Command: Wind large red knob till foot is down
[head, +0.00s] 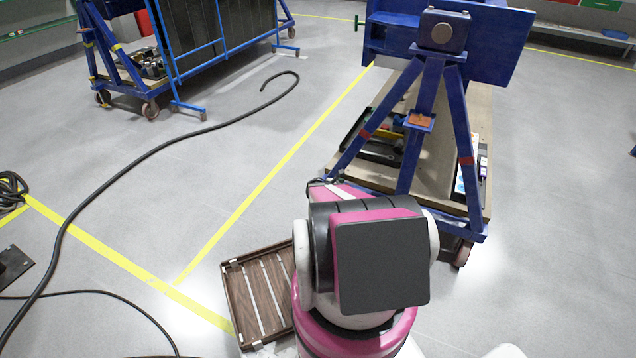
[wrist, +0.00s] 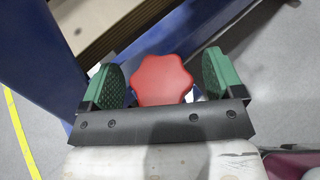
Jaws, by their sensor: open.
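The large red knob (wrist: 162,80) has a lobed rim and shows in the middle of the wrist view. My gripper (wrist: 162,82) is open, with one green finger pad on each side of the knob. A gap shows between each pad and the knob, wider on the right. The knob's lower edge is hidden behind the dark gripper bar. The blue rotary jig (head: 428,110) stands on a wheeled wooden base at the upper right of the head view. The knob and my gripper are hidden behind my arm in the head view. The foot cannot be made out.
The jig's wooden base (head: 480,110) carries tools and boxes. A brown slatted tray (head: 262,300) lies on the floor left of my arm. A black hose (head: 130,168) crosses the floor at left. A blue wheeled rack (head: 215,45) stands at the back left. Floor between is clear.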

